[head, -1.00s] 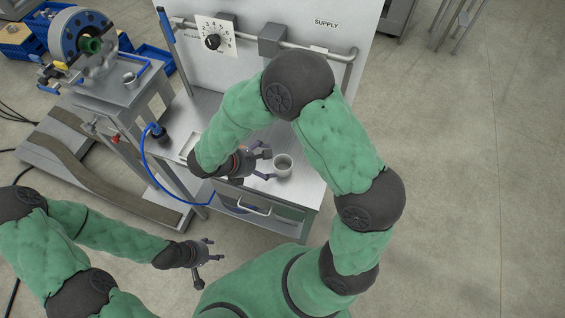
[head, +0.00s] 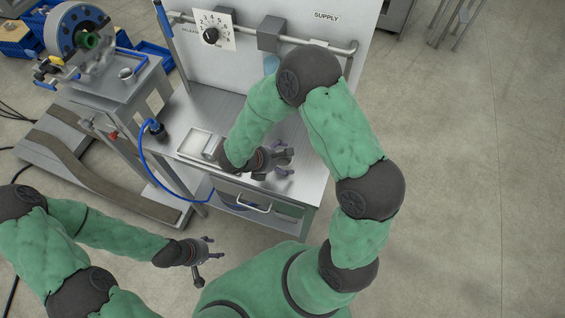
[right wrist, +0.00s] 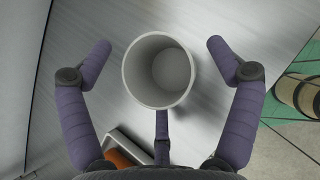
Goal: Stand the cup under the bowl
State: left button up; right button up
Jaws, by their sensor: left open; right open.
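The cup (right wrist: 150,88) is a pale grey cylinder, open at the top and empty. In the right wrist view it is centred between the spread fingers of my right gripper (right wrist: 160,62), with gaps on both sides. In the head view my right gripper (head: 284,159) is low over the bench top and hides the cup. A pale blue bowl (head: 271,64) shows in part below the grey block on the pipe, cut off by my right arm. My left gripper (head: 210,257) is open and empty at the lower left, away from the bench.
The metal bench (head: 310,178) has a back panel carrying a pipe (head: 325,46), a grey block (head: 270,34) and a dial (head: 210,36). A shallow tray (head: 187,140) lies left of my right gripper. A blue hose (head: 148,163) hangs at the bench's left side.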

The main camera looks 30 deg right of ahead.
jog(key=c, duration=1.2)
jog(key=shift+r, duration=0.4)
notch_tip(320, 180, up, 2)
jog(key=shift+r+p, duration=0.1)
jog(key=shift+p, duration=0.2)
jog(key=s+a+r+p, duration=0.1)
jog(key=s+a+r, duration=0.1)
jog(key=s+r, duration=0.2)
notch_tip(320, 180, up, 3)
jog(key=shift+s+a+f, duration=0.1)
jog(key=shift+s+a, duration=0.15)
jog(key=shift+a, duration=0.1)
jog(key=s+a+r, duration=0.1)
jog(key=s, duration=0.1)
jog(key=s+a+r+p, duration=0.1)
jog(key=s, duration=0.2)
jog(key=s+a+r, duration=0.1)
jog(key=s+a, duration=0.1)
jog(key=shift+s+a+r, duration=0.1)
jog(key=shift+s+r, duration=0.05)
jog(key=shift+s, duration=0.2)
jog(key=shift+w+d+f+n+t+y+b, duration=0.25)
jog(key=shift+w+f+n+t+y+b, duration=1)
jog(key=shift+w+n, duration=1.8)
jog(key=shift+w+d+f+n+t+y+b, duration=0.2)
jog(key=shift+w+f+n+t+y+b, duration=1.1)
jog(key=shift+w+n+b, duration=1.7)
jog(key=shift+w+d+f+n+t+y+b, duration=0.25)
jog(key=shift+w+f+n+t+y+b, duration=0.6)
jog(key=shift+w+n+y, duration=2.15)
